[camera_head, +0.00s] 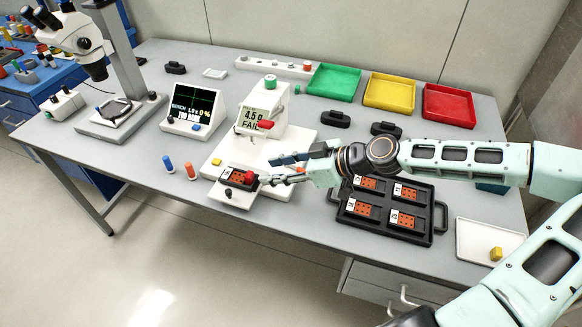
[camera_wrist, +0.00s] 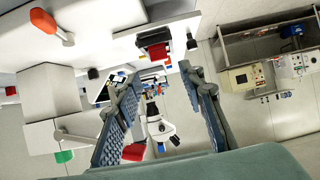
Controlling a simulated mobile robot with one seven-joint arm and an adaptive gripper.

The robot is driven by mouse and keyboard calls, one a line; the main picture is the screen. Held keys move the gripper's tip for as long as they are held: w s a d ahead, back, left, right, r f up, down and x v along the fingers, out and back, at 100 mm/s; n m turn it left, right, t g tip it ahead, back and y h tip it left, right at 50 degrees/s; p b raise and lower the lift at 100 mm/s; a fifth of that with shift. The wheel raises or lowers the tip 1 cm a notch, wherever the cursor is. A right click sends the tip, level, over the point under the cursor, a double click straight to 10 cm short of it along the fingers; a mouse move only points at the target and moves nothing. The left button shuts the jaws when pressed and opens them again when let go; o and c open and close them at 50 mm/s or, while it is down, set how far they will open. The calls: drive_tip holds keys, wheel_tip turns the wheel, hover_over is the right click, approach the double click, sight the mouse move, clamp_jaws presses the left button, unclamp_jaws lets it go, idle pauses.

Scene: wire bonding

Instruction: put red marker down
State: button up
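My gripper (camera_head: 277,170) reaches left over the white base of the gauge. In the wrist view its two fingers (camera_wrist: 158,105) stand wide apart with nothing clearly held between them. In the wrist view red (camera_wrist: 158,52) shows at the edge of that black holder (camera_wrist: 153,37), beyond the fingertips. I cannot tell whether the red piece is loose.
The gauge (camera_head: 262,112) reads 4.5 g and FAIL and has a red part (camera_head: 265,125) on its front. A black tray (camera_head: 385,222) with several orange-red chips lies below my arm. Green, yellow and red (camera_head: 450,105) bins stand behind. The left front table is clear.

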drive_tip(key=shift+v, duration=2.55)
drive_tip(key=shift+f, duration=0.1)
